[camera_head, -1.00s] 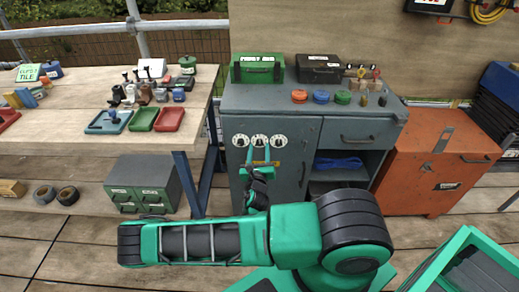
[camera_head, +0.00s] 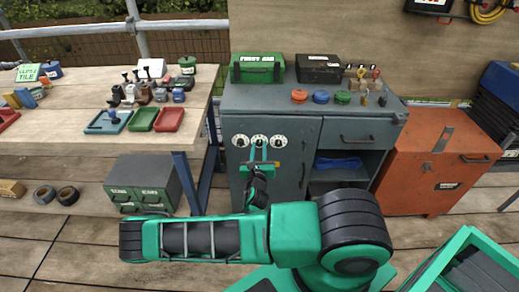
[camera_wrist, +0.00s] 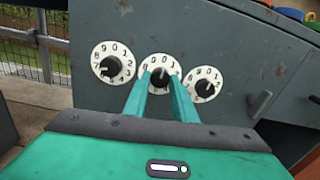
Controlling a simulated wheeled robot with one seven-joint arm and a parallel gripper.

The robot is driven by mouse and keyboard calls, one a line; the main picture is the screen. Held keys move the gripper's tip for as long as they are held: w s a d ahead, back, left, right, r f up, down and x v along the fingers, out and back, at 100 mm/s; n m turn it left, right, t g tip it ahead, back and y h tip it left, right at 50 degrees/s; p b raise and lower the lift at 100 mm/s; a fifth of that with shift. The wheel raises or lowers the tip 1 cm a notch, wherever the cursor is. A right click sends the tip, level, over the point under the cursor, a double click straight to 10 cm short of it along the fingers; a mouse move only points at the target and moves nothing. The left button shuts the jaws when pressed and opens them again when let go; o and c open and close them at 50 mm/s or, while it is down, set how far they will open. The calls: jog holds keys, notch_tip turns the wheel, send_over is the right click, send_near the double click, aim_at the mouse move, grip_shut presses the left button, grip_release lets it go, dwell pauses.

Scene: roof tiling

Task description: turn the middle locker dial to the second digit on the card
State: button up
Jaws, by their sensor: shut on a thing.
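Three white dials with black knobs sit in a row on the grey locker door (camera_head: 283,185). The middle dial (camera_wrist: 160,72) is at my gripper in the wrist view, between the left dial (camera_wrist: 113,62) and the right dial (camera_wrist: 204,84). My gripper (camera_wrist: 160,82) is shut on the middle dial's black knob, one green finger on each side. The knob's white mark points up, near the 0; the lower numbers are hidden by the fingers. In the head view my gripper (camera_head: 258,155) reaches up to the middle dial. I cannot make out a card with digits.
The locker's top holds a green first aid box (camera_head: 258,68), a black box (camera_head: 319,68) and several coloured round items. An orange cabinet (camera_head: 437,165) stands at the right. A wooden workbench (camera_head: 50,125) with trays is at the left.

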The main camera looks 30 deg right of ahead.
jog(key=m, duration=0.5)
jog(key=shift+s, duration=0.1)
jog(key=m, duration=0.5)
jog(key=shift+m+y, duration=0.3)
jog(key=shift+m, duration=0.1)
jog(key=m, duration=0.5)
jog(key=shift+d, duration=0.1)
jog(key=shift+s+m, duration=0.1)
jog(key=shift+m, duration=2.1)
jog(key=shift+f, duration=0.1)
